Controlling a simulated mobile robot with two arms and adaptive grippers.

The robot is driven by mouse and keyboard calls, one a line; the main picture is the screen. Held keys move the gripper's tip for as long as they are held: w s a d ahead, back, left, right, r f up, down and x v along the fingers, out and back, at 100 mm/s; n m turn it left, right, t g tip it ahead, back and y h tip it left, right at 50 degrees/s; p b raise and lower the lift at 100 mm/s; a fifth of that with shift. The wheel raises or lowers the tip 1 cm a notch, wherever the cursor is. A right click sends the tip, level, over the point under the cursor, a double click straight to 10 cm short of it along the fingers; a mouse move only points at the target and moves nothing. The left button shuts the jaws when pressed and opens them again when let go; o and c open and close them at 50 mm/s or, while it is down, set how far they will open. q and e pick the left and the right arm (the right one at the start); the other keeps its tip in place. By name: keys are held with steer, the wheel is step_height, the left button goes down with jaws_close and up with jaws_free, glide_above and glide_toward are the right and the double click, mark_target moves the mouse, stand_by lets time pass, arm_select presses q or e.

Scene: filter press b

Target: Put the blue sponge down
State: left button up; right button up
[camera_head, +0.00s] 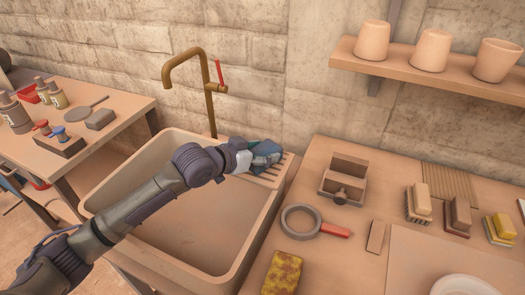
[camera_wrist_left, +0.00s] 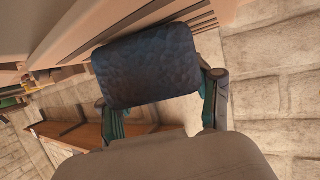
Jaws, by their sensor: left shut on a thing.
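The blue sponge (camera_wrist_left: 147,66) fills the middle of the left wrist view as a dark blue block with a rough face. In the head view the blue sponge (camera_head: 268,150) shows small at the end of my left arm. My left gripper (camera_head: 256,158) is shut on it, with one finger on each side in the wrist view (camera_wrist_left: 160,98). It is over the slatted rack (camera_head: 272,175) at the sink's back right corner. I cannot tell whether the sponge touches the slats. My right gripper is not in view.
The sink basin (camera_head: 190,240) lies under my left arm, with a brass tap (camera_head: 207,90) behind it. The right counter holds a wooden caddy (camera_head: 345,178), a ring with a red handle (camera_head: 302,220), a yellow sponge (camera_head: 283,272) and several brushes (camera_head: 419,203).

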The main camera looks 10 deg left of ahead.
arm_select(q)
steer(key=shift+f, duration=0.15)
steer(key=o, duration=1)
steer(key=shift+r, duration=0.2)
steer(key=b+v, duration=0.1)
steer(key=v, duration=1.1)
steer(key=shift+f, duration=0.1)
